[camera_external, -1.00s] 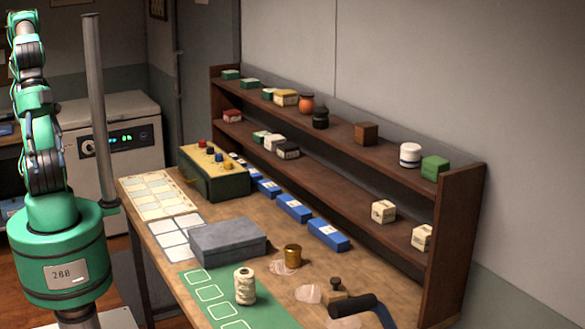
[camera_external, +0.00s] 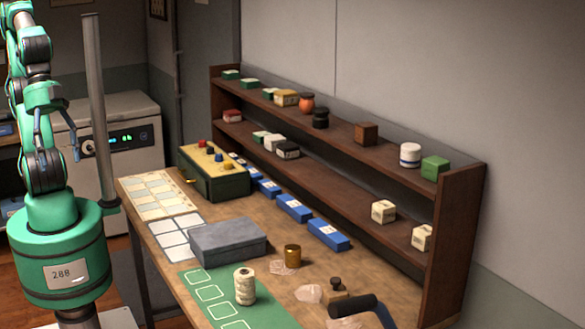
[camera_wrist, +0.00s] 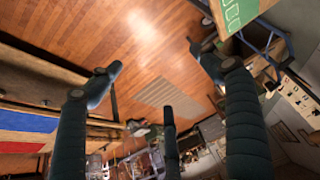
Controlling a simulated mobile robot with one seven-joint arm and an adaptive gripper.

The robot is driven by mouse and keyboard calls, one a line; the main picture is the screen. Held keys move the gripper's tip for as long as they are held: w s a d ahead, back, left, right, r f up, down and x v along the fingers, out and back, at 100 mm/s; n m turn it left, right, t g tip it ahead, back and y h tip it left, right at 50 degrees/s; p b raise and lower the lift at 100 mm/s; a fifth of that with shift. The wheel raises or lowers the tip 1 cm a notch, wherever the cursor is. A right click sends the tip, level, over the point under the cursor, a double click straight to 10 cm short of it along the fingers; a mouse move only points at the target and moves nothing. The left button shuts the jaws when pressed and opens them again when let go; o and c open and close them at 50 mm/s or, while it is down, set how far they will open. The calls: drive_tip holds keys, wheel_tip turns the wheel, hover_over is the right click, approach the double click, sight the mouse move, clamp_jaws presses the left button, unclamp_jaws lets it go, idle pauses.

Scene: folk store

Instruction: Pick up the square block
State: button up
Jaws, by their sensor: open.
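A brown wooden cube (camera_external: 366,134) sits on the top shelf, right of the middle in the external view. It looks the most like a square block, but several other box-shaped items stand near it. My gripper (camera_external: 57,148) is at the far left beside my arm, well away from the shelves, with its fingers pointing down. In the wrist view my gripper (camera_wrist: 155,75) has its fingers spread apart with nothing between them. The wrist view faces the wooden floor, and I cannot make out the cube there.
The brown shelf unit (camera_external: 330,165) holds jars and small boxes. On the workbench (camera_external: 150,225) stand a grey box (camera_external: 228,242), a green case (camera_external: 213,175), blue boxes (camera_external: 294,208), a twine spool (camera_external: 245,286) and a brass tin (camera_external: 292,256). A grey pole (camera_external: 97,120) stands near my arm.

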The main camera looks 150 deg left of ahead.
drive_tip(key=w+a+f+n+y, duration=0.1)
drive_tip(key=w+a+f+n, duration=0.2)
drive_tip(key=w+a, duration=2.1)
drive_tip(key=w+a+f+n, duration=0.1)
drive_tip(key=a+f, duration=0.6)
drive_tip(key=a, duration=0.4)
drive_tip(key=w+a+f+g, duration=0.1)
drive_tip(key=w+a+f, duration=0.1)
drive_tip(key=a+f, duration=0.5)
drive_tip(key=w+a+f+n+y, duration=0.1)
drive_tip(key=a+f, duration=0.6)
drive_tip(key=a, duration=0.9)
drive_tip(key=shift+w+n, duration=0.3)
drive_tip(key=shift+w, duration=0.05)
drive_tip(key=shift+f, duration=0.2)
hover_over(328, 288)
drive_tip(key=shift+g, duration=0.3)
drive_tip(key=f, duration=0.4)
drive_tip(key=f+b, duration=0.1)
drive_tip(key=f, duration=0.1)
drive_tip(key=shift+s+d+f, duration=0.15)
drive_tip(key=shift+s+f, duration=0.1)
drive_tip(key=shift+s, duration=0.1)
drive_tip(key=shift+w+f, duration=0.25)
drive_tip(key=shift+f, duration=0.35)
